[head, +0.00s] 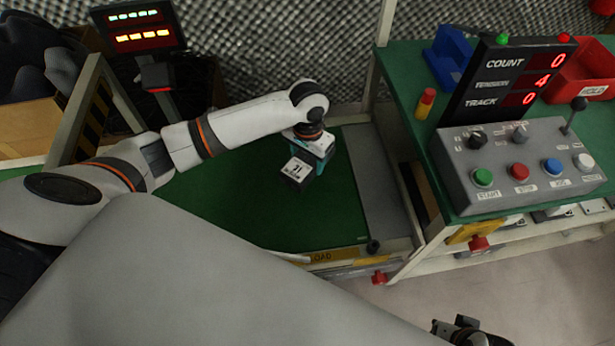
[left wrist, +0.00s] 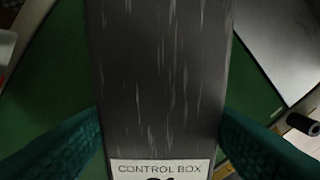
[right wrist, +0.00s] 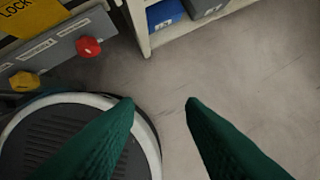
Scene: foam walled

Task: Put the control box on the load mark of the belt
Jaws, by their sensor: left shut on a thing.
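The control box (head: 297,172) is dark with a white label. My left gripper (head: 314,146) is shut on it above the green belt (head: 230,205); whether the box touches the belt I cannot tell. In the left wrist view the box (left wrist: 165,75) fills the middle between the teal fingers, its "CONTROL BOX" label at the bottom. A yellow plate reading "LOAD" (head: 335,255) is on the belt's front edge, partly hidden by my arm; no mark on the belt surface is clear. My right gripper (right wrist: 160,103) is open and empty above the floor.
A green bench (head: 405,62) at right carries a grey button console (head: 520,165), a counter display (head: 508,78), a blue bin (head: 450,52) and a red bin (head: 585,75). A display post (head: 140,28) stands back left. The belt around the box looks clear.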

